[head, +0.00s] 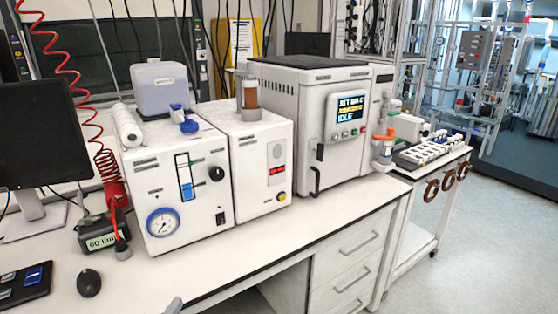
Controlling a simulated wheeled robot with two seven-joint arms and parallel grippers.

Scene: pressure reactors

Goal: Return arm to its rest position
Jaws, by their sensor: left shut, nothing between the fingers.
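Only a small grey tip of my left gripper (173,305) shows, at the bottom edge of the head view, in front of the bench's front edge. It is shut and empty, and touches nothing that I can see. The rest of the left arm is out of the picture. My right gripper and arm are not in view.
The white bench (290,240) carries a monitor (40,133), a gauge unit (178,185), a smaller white unit (262,165) and a large unit reading IDLE (335,140). A black mouse (89,283) lies at front left. Drawers (350,260) are below; open floor (490,250) lies right.

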